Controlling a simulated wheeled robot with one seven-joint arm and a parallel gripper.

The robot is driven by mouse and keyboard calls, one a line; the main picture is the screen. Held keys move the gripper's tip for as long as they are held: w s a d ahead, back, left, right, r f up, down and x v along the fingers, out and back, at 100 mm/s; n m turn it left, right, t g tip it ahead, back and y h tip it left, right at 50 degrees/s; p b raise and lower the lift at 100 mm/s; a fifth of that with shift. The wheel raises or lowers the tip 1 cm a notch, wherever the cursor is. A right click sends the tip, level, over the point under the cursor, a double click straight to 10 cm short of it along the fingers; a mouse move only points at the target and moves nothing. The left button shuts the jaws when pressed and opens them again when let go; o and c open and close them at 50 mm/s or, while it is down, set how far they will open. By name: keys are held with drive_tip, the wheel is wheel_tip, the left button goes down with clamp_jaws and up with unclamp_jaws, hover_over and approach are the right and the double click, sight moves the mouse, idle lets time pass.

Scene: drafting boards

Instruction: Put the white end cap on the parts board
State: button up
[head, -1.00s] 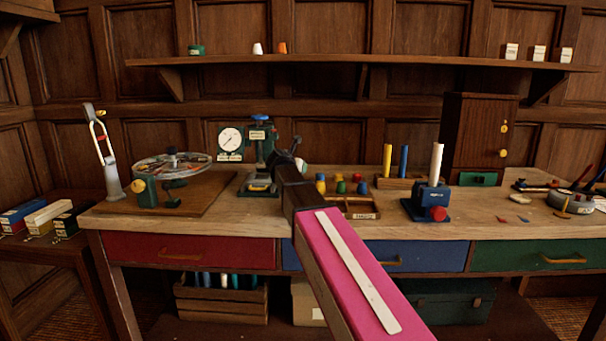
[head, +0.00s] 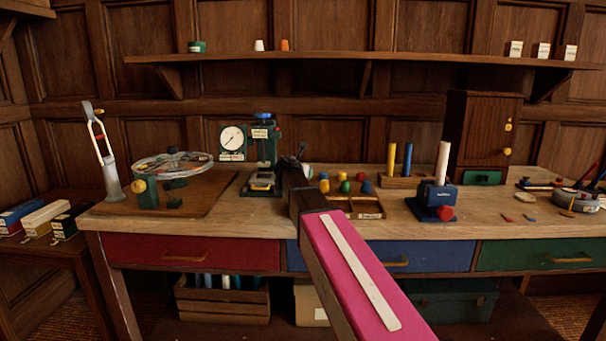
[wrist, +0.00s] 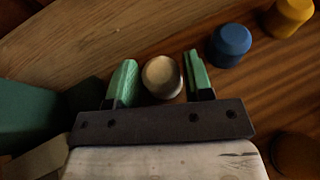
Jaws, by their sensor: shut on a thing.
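The white end cap (wrist: 162,77) sits between the two green fingers of my gripper (wrist: 160,80) in the wrist view, and the gripper is shut on it. In the head view the cap (head: 308,171) shows only as a small pale piece beside my dark gripper (head: 298,165), partly hidden by my arm. A wooden board with yellow, green, red and blue caps (head: 366,188) lies just right of the gripper. In the wrist view a blue cap (wrist: 231,43) and a yellow cap (wrist: 287,15) stand on dark wood to the right of the held cap. I cannot tell whether the held cap touches the wood.
A dial gauge press (head: 263,150) stands close behind and left of my gripper. A blue fixture with a white post (head: 437,190) stands to the right. A wheel on a stand (head: 172,165) is at the left.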

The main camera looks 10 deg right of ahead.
drive_tip(key=o, duration=1)
drive_tip(key=shift+f, duration=0.1)
drive_tip(key=v, duration=1.2)
